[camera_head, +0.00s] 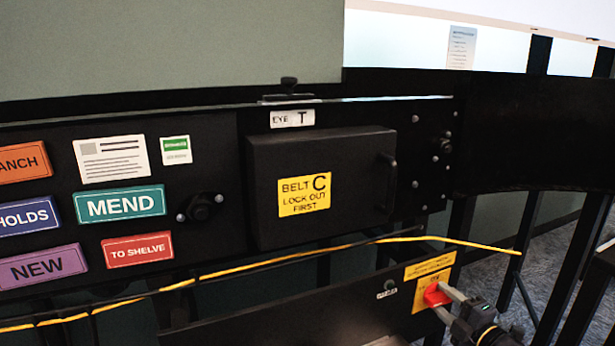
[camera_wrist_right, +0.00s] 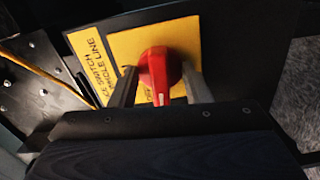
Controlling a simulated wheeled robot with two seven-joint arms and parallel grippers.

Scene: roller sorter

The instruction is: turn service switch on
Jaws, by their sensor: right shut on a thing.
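The service switch is a red rotary handle (camera_head: 436,295) on a yellow plate (camera_head: 432,268) at the lower right of the head view. In the right wrist view the red handle (camera_wrist_right: 158,75) stands in front of the yellow plate (camera_wrist_right: 126,48), with a pale mark along its grip. My right gripper (camera_head: 442,299) is shut on the red handle, one finger on each side of it; the fingers also show in the right wrist view (camera_wrist_right: 160,88). Part of the plate's lettering is hidden by the fingers. My left gripper is not in view.
A yellow cable (camera_head: 450,240) runs across just above the switch panel. A black hatch with a handle (camera_head: 388,182) and a yellow "BELT C" label (camera_head: 304,194) is above left. Coloured labels such as "MEND" (camera_head: 120,204) are at left. Black posts (camera_head: 522,250) stand at right.

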